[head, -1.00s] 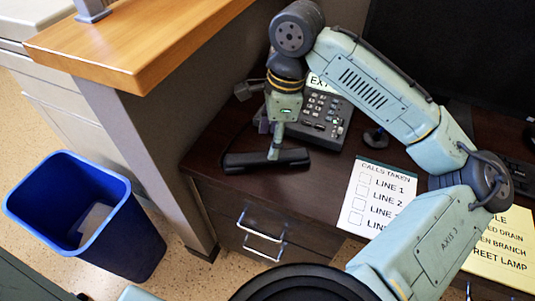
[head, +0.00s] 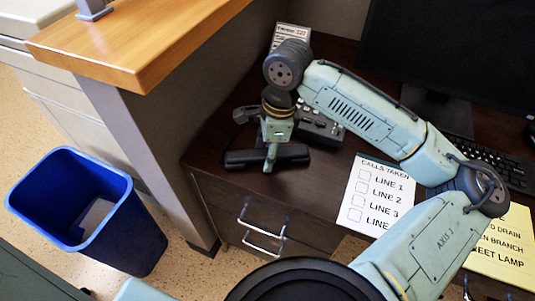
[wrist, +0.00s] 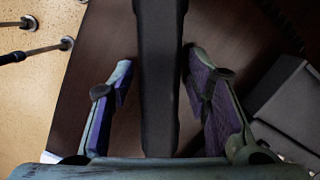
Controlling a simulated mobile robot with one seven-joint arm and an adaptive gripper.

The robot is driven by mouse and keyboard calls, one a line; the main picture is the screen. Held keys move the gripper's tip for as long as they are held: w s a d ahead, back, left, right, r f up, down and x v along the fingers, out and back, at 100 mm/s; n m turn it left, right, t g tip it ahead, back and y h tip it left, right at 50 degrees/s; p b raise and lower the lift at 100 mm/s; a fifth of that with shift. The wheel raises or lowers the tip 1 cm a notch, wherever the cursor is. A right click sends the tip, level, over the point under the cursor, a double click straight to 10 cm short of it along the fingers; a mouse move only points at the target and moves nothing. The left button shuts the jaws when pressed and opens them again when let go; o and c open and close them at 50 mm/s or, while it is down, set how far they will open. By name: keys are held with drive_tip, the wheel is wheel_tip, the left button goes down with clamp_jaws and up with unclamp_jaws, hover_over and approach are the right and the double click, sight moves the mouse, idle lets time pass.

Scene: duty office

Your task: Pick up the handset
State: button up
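The black handset (head: 241,158) lies on the dark desk beside the desk phone (head: 318,124), near the desk's front edge. In the wrist view the handset (wrist: 159,85) runs as a long dark bar between my fingers. My gripper (head: 270,164) is over the handset, pointing down. In the wrist view my gripper (wrist: 160,95) is open, with one purple-padded finger on each side of the handset and a gap showing on both sides. My arm hides part of the phone in the head view.
A checklist sheet (head: 374,194) and a yellow sheet (head: 503,248) lie on the desk to the right. A monitor (head: 445,50) and keyboard (head: 490,165) stand behind. A wooden counter (head: 140,45) rises at left. A blue bin (head: 85,215) stands on the floor.

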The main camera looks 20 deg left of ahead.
clamp_jaws()
idle(0.3)
drive_tip(key=shift+r, duration=0.15)
